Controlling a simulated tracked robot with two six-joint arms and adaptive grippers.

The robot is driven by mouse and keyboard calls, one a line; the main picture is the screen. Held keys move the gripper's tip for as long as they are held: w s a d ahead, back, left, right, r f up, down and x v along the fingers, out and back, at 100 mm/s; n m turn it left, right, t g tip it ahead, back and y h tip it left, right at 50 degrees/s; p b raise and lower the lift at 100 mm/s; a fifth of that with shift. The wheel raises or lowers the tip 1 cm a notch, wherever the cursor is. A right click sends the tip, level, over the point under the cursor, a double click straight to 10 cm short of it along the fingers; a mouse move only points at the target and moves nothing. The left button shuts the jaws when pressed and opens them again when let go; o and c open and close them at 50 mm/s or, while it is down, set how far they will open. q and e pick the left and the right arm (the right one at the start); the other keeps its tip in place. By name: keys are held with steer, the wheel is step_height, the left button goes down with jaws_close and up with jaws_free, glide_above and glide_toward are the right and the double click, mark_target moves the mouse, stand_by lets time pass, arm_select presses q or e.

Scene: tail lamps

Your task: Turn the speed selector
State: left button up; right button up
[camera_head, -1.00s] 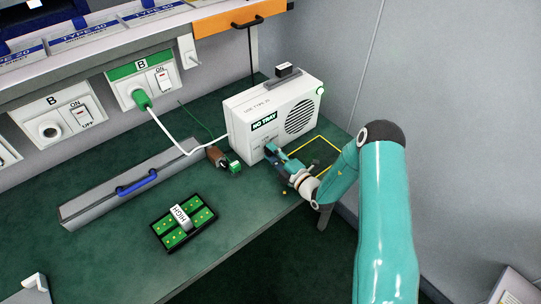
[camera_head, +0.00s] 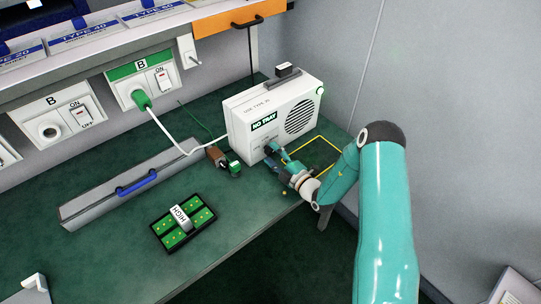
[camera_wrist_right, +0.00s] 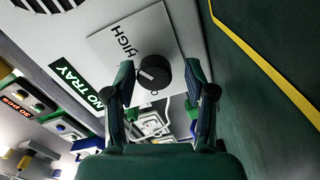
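The white unit (camera_head: 250,110) with the "NO TRAY" label stands at the back right of the bench. Its speed selector is a black round knob (camera_wrist_right: 154,72) on a pale plate marked "HIGH", seen in the right wrist view. A light mark shows on the knob's left side. My right gripper (camera_head: 276,155) is at the lower front of the unit and hides the knob in the head view. In the wrist view the right gripper (camera_wrist_right: 161,70) is open, with one finger on either side of the knob; contact cannot be told. My left gripper is not in view.
A white cable runs from the green-plugged socket (camera_head: 140,98) to the unit. A brown-handled item (camera_head: 214,154) lies beside the unit. A grey bar (camera_head: 90,206) with a blue handle and a black-green tray (camera_head: 204,217) are to the left. A yellow outline (camera_head: 325,142) marks the bench at right.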

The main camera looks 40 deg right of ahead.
steer(key=shift+r, duration=0.15)
steer(key=s, duration=0.8)
steer(key=s+d, duration=0.1)
steer(key=s, duration=0.3)
steer(key=shift+a, duration=0.1)
stand_by(0.5)
